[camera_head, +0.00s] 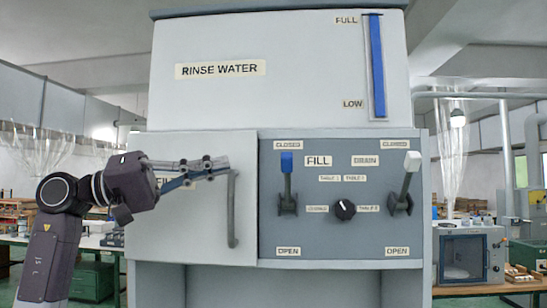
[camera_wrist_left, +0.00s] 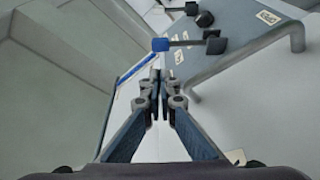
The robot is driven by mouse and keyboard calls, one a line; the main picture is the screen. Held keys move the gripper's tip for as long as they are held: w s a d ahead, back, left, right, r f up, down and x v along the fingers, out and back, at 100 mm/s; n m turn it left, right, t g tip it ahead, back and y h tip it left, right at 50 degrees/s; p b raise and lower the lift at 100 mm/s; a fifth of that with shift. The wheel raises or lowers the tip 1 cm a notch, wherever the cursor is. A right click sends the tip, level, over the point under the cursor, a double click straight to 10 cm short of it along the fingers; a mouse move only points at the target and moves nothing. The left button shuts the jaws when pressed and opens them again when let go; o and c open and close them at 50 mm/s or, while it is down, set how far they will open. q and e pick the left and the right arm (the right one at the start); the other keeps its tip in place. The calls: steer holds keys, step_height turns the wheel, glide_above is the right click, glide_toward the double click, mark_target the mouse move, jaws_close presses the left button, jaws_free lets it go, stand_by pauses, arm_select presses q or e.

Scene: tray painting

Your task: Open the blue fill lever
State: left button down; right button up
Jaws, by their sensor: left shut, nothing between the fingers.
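The blue fill lever (camera_head: 286,180) is on the grey-blue panel, under the FILL side's CLOSED label. It points up, with its blue tip at the top. In the left wrist view the blue-tipped lever (camera_wrist_left: 185,43) shows beyond the fingertips. My left gripper (camera_head: 225,163) is to the left of the lever, in front of the pale door and near the top of its handle. Its fingers are shut, with nothing between them, and point right towards the panel. They are apart from the lever. In the wrist view my gripper (camera_wrist_left: 160,90) is at the centre. My right gripper is not in view.
The white-tipped drain lever (camera_head: 407,182) also points up, at right. A black knob (camera_head: 344,209) sits between the levers. The door's grey handle (camera_head: 232,212) stands out close to my left gripper. The panel's front is otherwise clear.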

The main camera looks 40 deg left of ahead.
mark_target(287, 180)
arm_select(q)
steer(key=p+x, duration=0.6)
steer(key=x, duration=0.4)
steer(key=shift+w+f, duration=0.15)
steer(key=shift+w, duration=0.1)
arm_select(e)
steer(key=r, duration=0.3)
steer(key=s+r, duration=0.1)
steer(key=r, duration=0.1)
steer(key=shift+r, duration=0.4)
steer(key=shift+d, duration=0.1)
